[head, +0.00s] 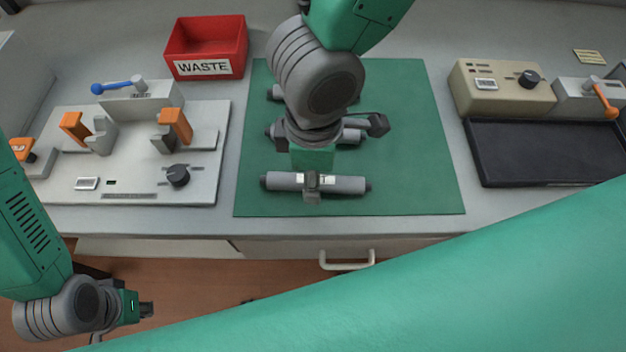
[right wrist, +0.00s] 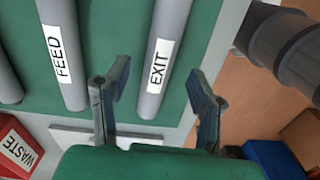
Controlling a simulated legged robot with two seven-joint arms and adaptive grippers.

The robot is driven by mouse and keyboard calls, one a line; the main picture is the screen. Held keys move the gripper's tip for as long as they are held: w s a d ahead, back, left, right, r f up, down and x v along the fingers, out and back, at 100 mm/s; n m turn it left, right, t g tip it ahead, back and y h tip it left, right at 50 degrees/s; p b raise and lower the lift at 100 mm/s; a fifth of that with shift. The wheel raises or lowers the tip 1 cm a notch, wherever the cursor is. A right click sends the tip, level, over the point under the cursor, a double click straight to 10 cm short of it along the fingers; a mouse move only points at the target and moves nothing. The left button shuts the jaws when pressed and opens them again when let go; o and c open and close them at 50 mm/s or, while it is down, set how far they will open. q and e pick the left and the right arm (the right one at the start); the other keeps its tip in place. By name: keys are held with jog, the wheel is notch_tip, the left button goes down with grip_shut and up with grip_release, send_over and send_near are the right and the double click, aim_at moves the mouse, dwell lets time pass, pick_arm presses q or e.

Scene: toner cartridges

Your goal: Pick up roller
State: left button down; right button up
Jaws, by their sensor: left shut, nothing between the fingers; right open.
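Three grey rollers lie crosswise on a green mat (head: 420,170). The front roller (head: 345,185) bears an EXIT label and also shows in the right wrist view (right wrist: 165,45). The middle roller (head: 353,136) is labelled FEED in the right wrist view (right wrist: 62,25). The rear roller (head: 273,93) is mostly hidden behind my right arm. My right gripper (right wrist: 158,85) is open, with its fingers on either side of the EXIT roller; it hides part of that roller in the head view (head: 312,182). Contact cannot be told. My left gripper (head: 146,309) is shut and empty, low at the left.
A red WASTE bin (head: 240,30) stands behind the mat on the left. A fixture with orange clamps (head: 205,180) is left of the mat. A black tray (head: 545,150) and a beige box (head: 500,98) are at the right. The bench's front edge lies close to the mat.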

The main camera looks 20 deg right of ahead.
jog(key=shift+w+d+f, duration=0.1)
jog(key=shift+d+f, duration=0.05)
jog(key=shift+f, duration=0.5)
jog(key=shift+w+d+f, duration=0.1)
jog(key=shift+f, duration=0.5)
jog(key=shift+s, duration=0.15)
grip_shut()
jog(key=shift+a, duration=0.1)
jog(key=shift+r, duration=0.15)
